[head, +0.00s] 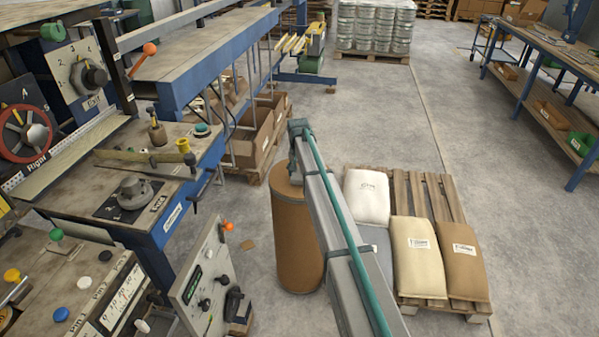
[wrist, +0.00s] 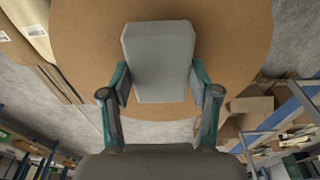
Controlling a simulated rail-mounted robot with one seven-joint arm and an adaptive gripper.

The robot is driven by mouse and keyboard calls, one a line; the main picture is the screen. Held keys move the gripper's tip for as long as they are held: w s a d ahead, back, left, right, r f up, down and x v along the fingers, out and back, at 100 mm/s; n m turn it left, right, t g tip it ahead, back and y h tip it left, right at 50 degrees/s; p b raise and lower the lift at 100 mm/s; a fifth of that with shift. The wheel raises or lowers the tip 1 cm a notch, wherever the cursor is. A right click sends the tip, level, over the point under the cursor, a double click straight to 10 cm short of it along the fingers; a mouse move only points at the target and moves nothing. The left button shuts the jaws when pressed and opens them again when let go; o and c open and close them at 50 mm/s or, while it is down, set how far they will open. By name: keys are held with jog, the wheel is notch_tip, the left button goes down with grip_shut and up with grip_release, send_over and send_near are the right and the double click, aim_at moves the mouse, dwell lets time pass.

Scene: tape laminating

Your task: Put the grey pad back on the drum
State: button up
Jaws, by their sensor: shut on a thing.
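The brown drum (head: 297,250) stands on the floor left of the pallet in the head view, its top partly hidden by my arm. Its round brown top (wrist: 230,50) fills the upper part of the wrist view. The grey pad (wrist: 160,50) is a block between the two teal fingers of my gripper (wrist: 159,84), which is shut on it. The pad is over the drum top in the wrist view; I cannot tell whether it touches. In the head view I cannot make out the pad.
A wooden pallet (head: 452,195) with several filled sacks stands right of the drum. A machine bench with dials and knobs (head: 130,190) is on the left, and a tilted control box (head: 205,280) is near the drum. The floor behind the pallet is clear.

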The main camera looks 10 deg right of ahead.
aim_at(299, 176)
jog(key=shift+f, duration=0.25)
jog(key=shift+f, duration=0.15)
jog(key=o, duration=1.3)
jog(key=r, duration=0.4)
jog(key=s+r+b, duration=0.1)
jog(key=r, duration=0.3)
jog(key=r+b, duration=0.1)
jog(key=r, duration=0.3)
jog(key=shift+s+a+r, duration=0.15)
jog(key=shift+s+a, duration=0.05)
jog(key=shift+a, duration=0.05)
